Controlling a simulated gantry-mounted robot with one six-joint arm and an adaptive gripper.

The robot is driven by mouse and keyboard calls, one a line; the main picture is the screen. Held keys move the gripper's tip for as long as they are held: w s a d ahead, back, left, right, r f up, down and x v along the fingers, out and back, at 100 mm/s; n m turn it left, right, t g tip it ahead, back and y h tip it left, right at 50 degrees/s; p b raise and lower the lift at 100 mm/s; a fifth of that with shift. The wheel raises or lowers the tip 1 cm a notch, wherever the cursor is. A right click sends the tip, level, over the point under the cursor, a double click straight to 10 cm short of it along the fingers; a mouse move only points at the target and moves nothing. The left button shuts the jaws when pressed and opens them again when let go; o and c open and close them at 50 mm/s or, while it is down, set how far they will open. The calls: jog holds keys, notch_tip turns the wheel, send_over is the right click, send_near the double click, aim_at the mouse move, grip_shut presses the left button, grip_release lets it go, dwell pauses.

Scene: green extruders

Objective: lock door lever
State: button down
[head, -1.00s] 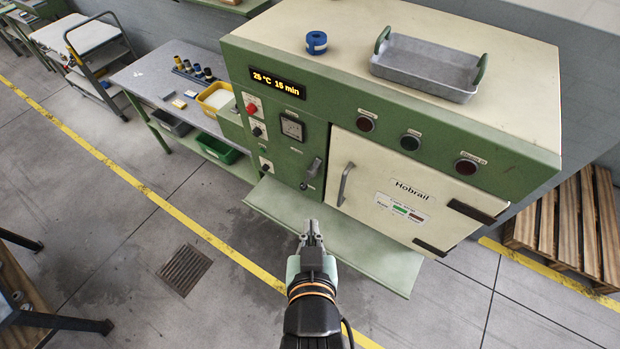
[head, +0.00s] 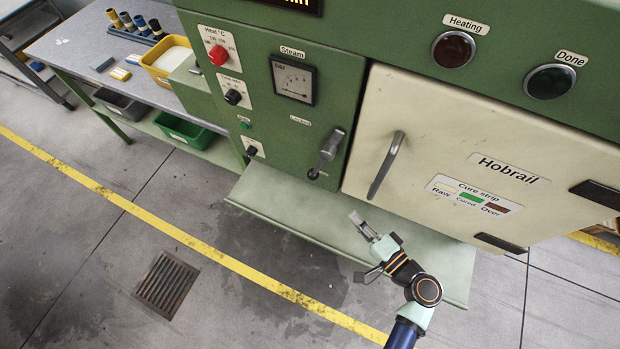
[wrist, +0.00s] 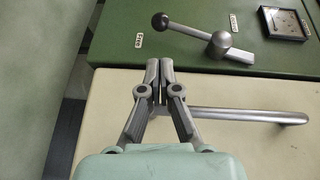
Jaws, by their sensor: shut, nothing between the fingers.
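The door lever (head: 326,153) is on the green panel left of the cream oven door (head: 470,165). Its dark knob end points down and left, away from the "Locked" label above it. In the wrist view the lever (wrist: 221,42) has a black ball knob and a metal hub, with a small label beside the knob. The door looks shut, with its bar handle (head: 386,165) near its left edge. My gripper (head: 356,218) is shut and empty, below the lever and apart from it. In the wrist view my gripper (wrist: 160,65) overlaps the door edge and the handle's end.
A green shelf (head: 300,235) juts out under the panel, below my gripper. A red knob (head: 218,55), a steam gauge (head: 293,80) and small dark knobs sit on the panel near the lever. A workbench (head: 80,50) with bins stands to the left. Open floor lies in front.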

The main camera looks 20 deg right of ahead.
aim_at(317, 178)
jog(key=shift+s, duration=0.2)
jog(key=b+x, duration=0.1)
jog(key=x, duration=1.3)
jog(key=shift+f+b, duration=0.1)
jog(key=shift+b, duration=0.3)
